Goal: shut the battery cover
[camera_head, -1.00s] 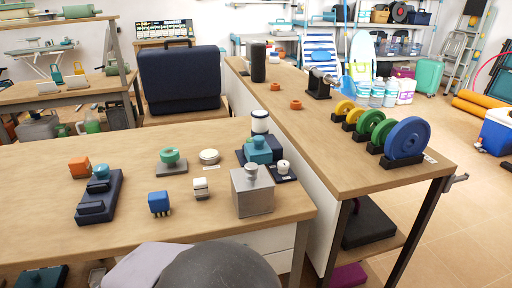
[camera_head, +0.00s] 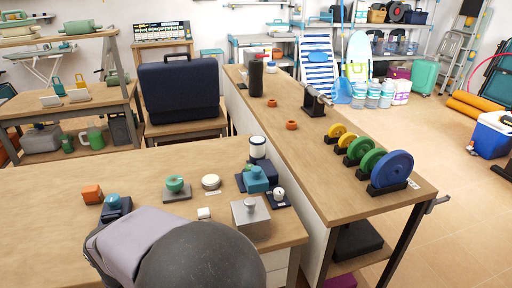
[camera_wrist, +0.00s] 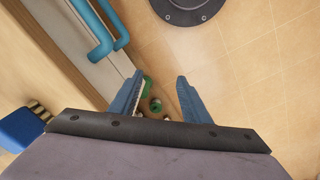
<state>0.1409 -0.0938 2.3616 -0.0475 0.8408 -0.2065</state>
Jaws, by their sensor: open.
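I cannot make out which thing is the battery cover. On the near workbench (camera_head: 60,185), a dark navy device (camera_head: 114,211) with a teal round part (camera_head: 112,201) stands at the left, its front hidden by my arm. A grey metal box (camera_head: 250,218) with a knob on top stands at the bench's right end. A teal block (camera_head: 256,181) is behind it. My gripper (camera_wrist: 160,78) shows in the wrist view, its two blue fingers apart. Blurred green and dark things (camera_wrist: 152,100) show beyond the gap, with no visible contact. The head view does not show my fingers.
Coloured discs (camera_head: 392,170) stand on the right-hand table (camera_head: 345,165). Blue handles (camera_wrist: 103,48) show in the wrist view.

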